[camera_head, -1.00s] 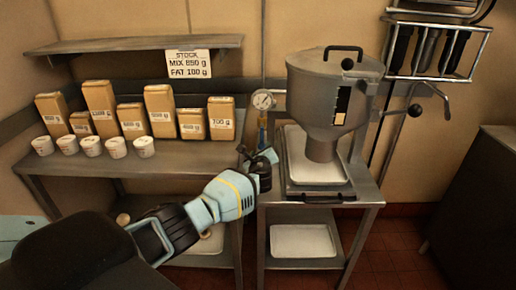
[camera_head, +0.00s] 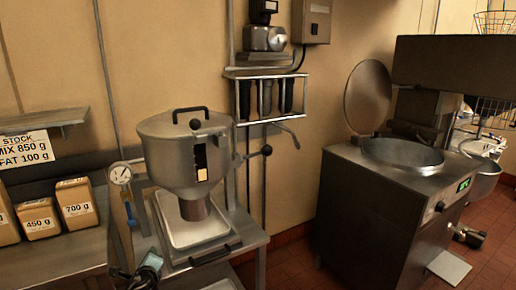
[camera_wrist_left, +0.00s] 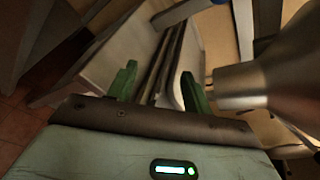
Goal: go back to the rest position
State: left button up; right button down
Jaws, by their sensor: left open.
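My left gripper and wrist (camera_head: 146,270) show at the lower left of the head view, beside the stand that holds the grey hopper (camera_head: 188,150). In the left wrist view my left gripper (camera_wrist_left: 158,84) has its two green fingers apart, with nothing held between them. A blurred metal cylinder, perhaps part of the hopper, lies close to the right finger there. My right gripper is in neither view.
A white tray (camera_head: 171,222) lies under the hopper's spout. A gauge (camera_head: 121,174) stands left of it. Paper packs (camera_head: 76,204) sit at the left. A steel cooker (camera_head: 385,200) with a raised round lid (camera_head: 367,97) is at the right. Floor shows between stand and cooker.

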pick_arm(q)
jog(key=s+d+f+n+g+h, duration=0.1)
jog(key=s+d+f+n+h, duration=0.15)
jog(key=s+d+f, duration=0.35)
jog(key=s+d+f+n+g+h, duration=0.1)
jog(key=s+d+f+n, duration=0.3)
jog(key=s, duration=0.5)
jog(key=s+d+f+n+h, duration=0.1)
jog(key=s+d+f+h, duration=0.1)
jog(key=s+d+f, duration=0.35)
jog(key=s+d+r+n+g+h, duration=0.1)
jog(key=s+n, duration=1.1)
jog(key=s, duration=1.4)
jog(key=shift+d+r+h, duration=0.15)
jog(key=shift+d+h, duration=0.05)
jog(key=shift+h, duration=0.55)
